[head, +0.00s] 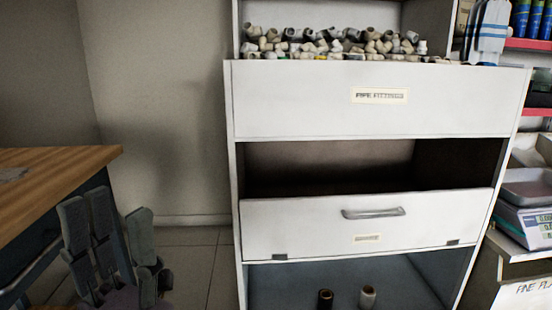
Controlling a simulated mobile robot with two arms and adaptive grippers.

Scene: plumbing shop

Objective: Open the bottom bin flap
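The bottom bin flap (300,224) is a white panel low on the white shelf unit. It has a grey bar handle (373,213), a small label (367,238) and two dark hinges along its lower edge. It stands roughly upright, with a dark open gap above it; I cannot tell whether it is slightly tilted. My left gripper (106,214) is at the lower left, fingers pointing up and spread apart, empty. It is well left of the flap and does not touch it. My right gripper is not in view.
A wider white panel (300,100) with a label is above, with several pipe fittings (330,45) on top. Two small cylinders (368,297) stand in the compartment below. A wooden-topped bench (50,175) is at left, a scale (535,225) at right. Tiled floor lies between bench and unit.

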